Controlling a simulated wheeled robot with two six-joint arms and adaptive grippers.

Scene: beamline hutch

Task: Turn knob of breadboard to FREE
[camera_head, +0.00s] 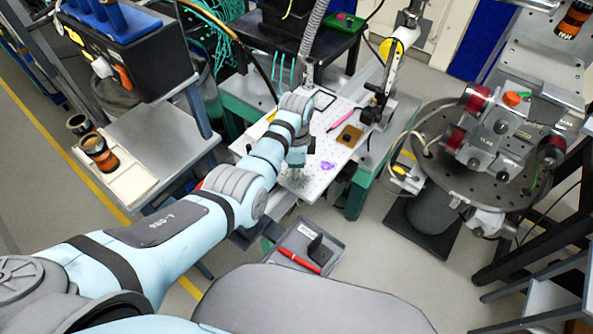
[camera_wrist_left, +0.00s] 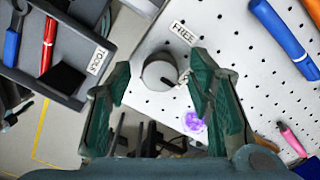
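The white perforated breadboard (camera_head: 338,110) lies on a bench in the head view, and its surface also fills much of the left wrist view (camera_wrist_left: 235,50). A round grey knob (camera_wrist_left: 160,70) stands on it near its edge. A label reading FREE (camera_wrist_left: 183,33) is just above and right of the knob; another small label beside it is partly hidden by a finger. My left gripper (camera_wrist_left: 161,78) is open, its green fingers on either side of the knob, with visible gaps. In the head view my left gripper (camera_head: 297,165) is over the board and hides the knob. My right gripper is not in view.
A grey tray (camera_head: 325,246) with a red pen and a black block sits at the board's near side. A blue tool (camera_wrist_left: 285,38), a pink pen (camera_wrist_left: 291,138) and a purple patch (camera_wrist_left: 194,122) are on the board. A round instrument table (camera_head: 450,170) stands at right.

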